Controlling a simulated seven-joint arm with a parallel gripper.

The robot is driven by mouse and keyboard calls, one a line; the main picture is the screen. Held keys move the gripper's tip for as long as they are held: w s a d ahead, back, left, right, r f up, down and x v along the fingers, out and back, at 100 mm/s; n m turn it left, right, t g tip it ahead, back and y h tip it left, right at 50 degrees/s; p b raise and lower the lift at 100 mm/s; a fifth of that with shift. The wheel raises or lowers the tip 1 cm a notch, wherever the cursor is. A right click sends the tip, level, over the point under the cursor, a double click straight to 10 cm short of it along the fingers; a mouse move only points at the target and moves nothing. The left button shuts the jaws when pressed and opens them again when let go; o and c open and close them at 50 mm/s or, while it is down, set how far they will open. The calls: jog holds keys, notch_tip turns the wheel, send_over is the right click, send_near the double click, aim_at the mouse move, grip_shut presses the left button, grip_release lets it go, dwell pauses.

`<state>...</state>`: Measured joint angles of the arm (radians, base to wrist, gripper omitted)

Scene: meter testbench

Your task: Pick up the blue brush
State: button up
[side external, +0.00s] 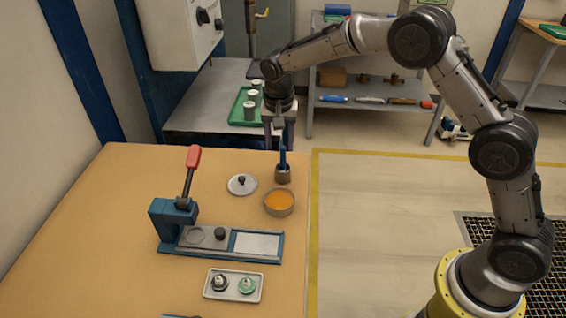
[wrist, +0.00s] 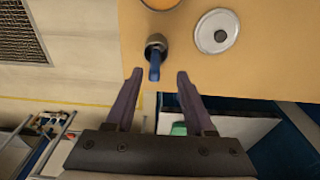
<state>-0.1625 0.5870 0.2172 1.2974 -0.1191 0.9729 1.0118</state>
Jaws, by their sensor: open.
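The blue brush (side external: 283,158) stands upright in a small dark cup (side external: 283,175) near the right edge of the tan table. In the wrist view the brush (wrist: 155,68) shows its blue handle, with its lower part hidden in the cup (wrist: 156,43). My gripper (side external: 275,148) hangs pointing down above the brush, close to its top. In the wrist view my gripper (wrist: 160,74) is open, with its two fingers on either side of the brush handle's end in the picture. Nothing is held. Whether the fingers are level with the handle is unclear.
A bowl of orange material (side external: 280,202) and a round lid with a knob (side external: 242,184) stand close to the cup. A blue press with a red-handled lever (side external: 193,160) and a small tray (side external: 234,285) are nearer the front. Free tabletop lies left.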

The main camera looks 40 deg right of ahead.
aim_at(283, 156)
jog(key=shift+d+f, duration=0.2)
jog(key=shift+f, duration=0.75)
jog(key=shift+d+f, duration=0.15)
jog(key=shift+f, duration=0.75)
jog(key=shift+d+f, duration=0.2)
jog(key=shift+f, duration=0.75)
grip_shut()
